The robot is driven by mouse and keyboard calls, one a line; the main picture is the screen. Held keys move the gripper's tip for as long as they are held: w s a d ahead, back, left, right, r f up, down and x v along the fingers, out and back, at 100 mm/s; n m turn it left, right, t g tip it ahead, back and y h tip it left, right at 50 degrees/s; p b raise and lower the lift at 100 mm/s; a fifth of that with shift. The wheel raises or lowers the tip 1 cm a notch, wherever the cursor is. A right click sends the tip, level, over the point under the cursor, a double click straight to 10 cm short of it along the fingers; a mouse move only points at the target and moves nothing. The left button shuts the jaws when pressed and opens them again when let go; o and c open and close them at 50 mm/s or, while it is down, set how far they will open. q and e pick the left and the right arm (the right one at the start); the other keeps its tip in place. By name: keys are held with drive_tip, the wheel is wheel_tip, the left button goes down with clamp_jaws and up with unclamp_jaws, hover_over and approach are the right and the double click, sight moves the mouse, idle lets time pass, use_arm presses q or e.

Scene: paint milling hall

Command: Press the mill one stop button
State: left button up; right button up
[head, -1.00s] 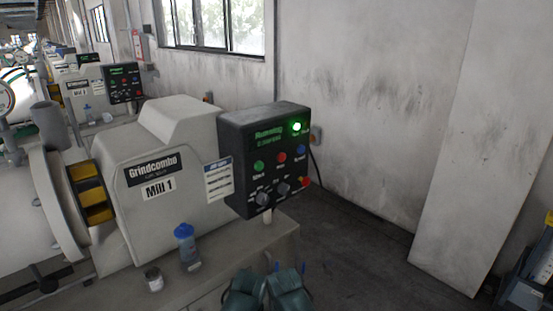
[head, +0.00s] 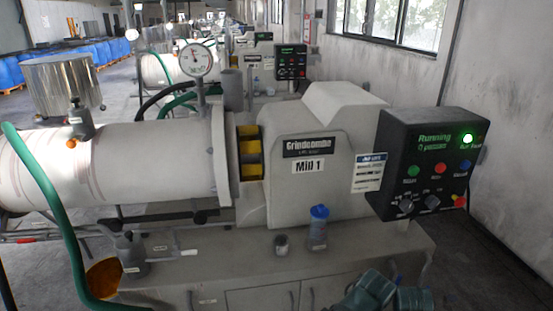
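The Mill 1 control box (head: 392,135) is dark and fixed at the right end of the mill one housing (head: 300,190). Its screen (head: 434,141) reads "Running" in green, and a green lamp (head: 468,139) is lit. Below are a green button (head: 413,171), a red button (head: 439,169) and a blue button (head: 461,167); their small labels are too blurred to read surely. Dark knobs (head: 432,202) and another red button (head: 460,202) sit lower. Teal parts, which look like my folded arms, show at the bottom, below and apart from the box. No gripper fingers can be made out.
A blue-capped bottle (head: 318,232) and a small can (head: 282,245) stand on the grey bench (head: 210,268) before the mill. A pressure gauge (head: 196,60) and green hose (head: 45,190) are at left. Open floor (head: 490,265) lies right of the bench.

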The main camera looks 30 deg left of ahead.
clamp_jaws()
idle(0.3)
idle(1.6)
